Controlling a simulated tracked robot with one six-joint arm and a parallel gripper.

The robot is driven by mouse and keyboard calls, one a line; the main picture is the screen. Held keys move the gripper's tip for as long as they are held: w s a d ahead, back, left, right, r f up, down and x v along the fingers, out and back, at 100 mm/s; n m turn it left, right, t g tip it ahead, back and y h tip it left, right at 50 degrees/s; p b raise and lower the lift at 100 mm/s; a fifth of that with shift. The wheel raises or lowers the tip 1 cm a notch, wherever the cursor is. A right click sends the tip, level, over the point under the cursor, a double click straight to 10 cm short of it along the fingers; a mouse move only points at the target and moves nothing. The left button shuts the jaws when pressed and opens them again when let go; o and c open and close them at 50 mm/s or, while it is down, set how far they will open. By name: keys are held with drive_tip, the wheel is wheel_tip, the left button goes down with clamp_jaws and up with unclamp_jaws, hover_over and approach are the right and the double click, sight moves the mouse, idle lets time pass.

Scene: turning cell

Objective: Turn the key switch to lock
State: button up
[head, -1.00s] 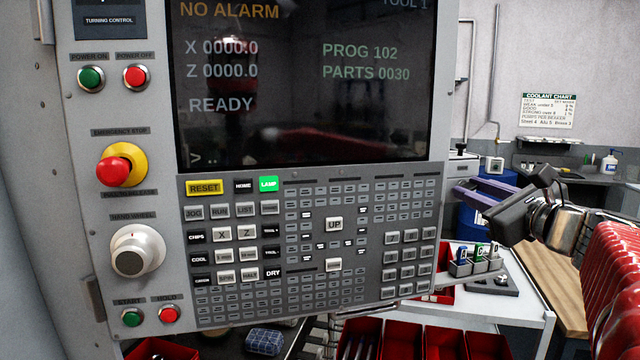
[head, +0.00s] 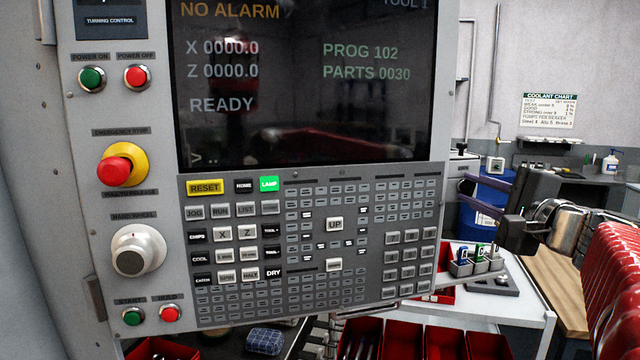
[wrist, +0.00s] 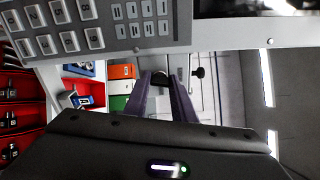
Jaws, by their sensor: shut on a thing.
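My gripper (head: 463,198) is just right of the control panel's right edge in the head view, its two purple fingers pointing left, one above the other. In the wrist view the fingers (wrist: 160,77) reach below the panel edge and are shut on a small dark piece between their tips, which looks like the key switch (wrist: 159,79). Most of it is hidden by the fingers. Its markings and exact position cannot be read. In the head view the key switch is not visible.
The control panel (head: 310,170) fills the left and middle, with a red emergency stop (head: 114,172) and a hand wheel. Red bins (head: 400,340) lie below it. A white cart (head: 530,305) with small holders stands at right. A blue drum (head: 483,220) is behind my gripper.

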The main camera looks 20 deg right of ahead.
drive_tip(key=shift+a+f+n, duration=0.1)
drive_tip(key=shift+f+n, duration=0.1)
drive_tip(key=shift+n, duration=1)
drive_tip(key=o, duration=0.8)
drive_tip(key=shift+r, duration=0.1)
